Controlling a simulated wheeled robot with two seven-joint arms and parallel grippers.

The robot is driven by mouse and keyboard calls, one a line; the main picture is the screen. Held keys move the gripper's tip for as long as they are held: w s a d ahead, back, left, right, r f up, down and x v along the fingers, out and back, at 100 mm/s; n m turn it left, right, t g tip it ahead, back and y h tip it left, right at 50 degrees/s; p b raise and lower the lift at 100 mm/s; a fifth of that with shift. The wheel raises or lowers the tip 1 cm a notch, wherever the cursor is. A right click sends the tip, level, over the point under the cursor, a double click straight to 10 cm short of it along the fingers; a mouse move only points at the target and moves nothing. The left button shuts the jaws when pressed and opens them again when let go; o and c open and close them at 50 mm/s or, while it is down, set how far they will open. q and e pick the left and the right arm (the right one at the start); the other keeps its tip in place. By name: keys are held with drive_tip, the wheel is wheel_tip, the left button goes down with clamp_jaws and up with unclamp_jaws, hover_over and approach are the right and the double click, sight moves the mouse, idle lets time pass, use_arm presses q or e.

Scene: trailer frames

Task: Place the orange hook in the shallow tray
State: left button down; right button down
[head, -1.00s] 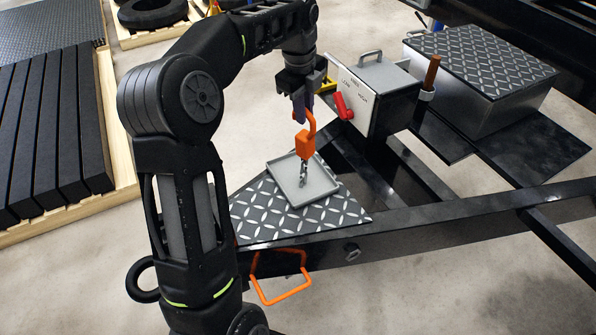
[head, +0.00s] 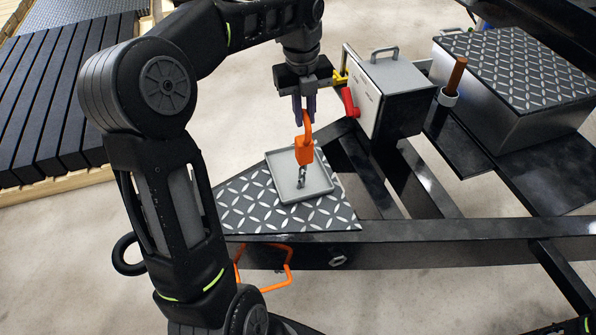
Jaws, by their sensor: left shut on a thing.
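The orange hook (head: 304,151) hangs upright from my left gripper (head: 304,112), which is shut on its upper end. A short grey chain hangs below the hook's orange body, over the shallow tray (head: 318,187). I cannot tell whether the chain's end touches the tray floor. The tray is light grey and square with a low rim. It lies on a triangular diamond-plate sheet (head: 252,208) at the front of the black trailer frame. My right gripper is not in view.
A grey box with a red lever (head: 349,102) stands right of the gripper. Behind it is a diamond-plate-topped box (head: 510,70) and a holder with a brown handle (head: 455,76). An orange bar loop (head: 288,272) hangs below the plate. Black beams (head: 45,100) lie at left.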

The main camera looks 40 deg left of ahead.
sight(303, 140)
use_arm(q)
drive_tip(key=shift+f, duration=3.2)
drive_tip(key=shift+f+p, duration=0.35)
drive_tip(key=shift+f, duration=1.4)
drive_tip(key=shift+f, duration=0.15)
drive_tip(key=c, duration=1.4)
unclamp_jaws()
drive_tip(key=r, duration=1.2)
drive_tip(key=shift+s+a+r, duration=0.15)
drive_tip(key=shift+s+a, duration=0.05)
drive_tip(key=shift+s, duration=0.1)
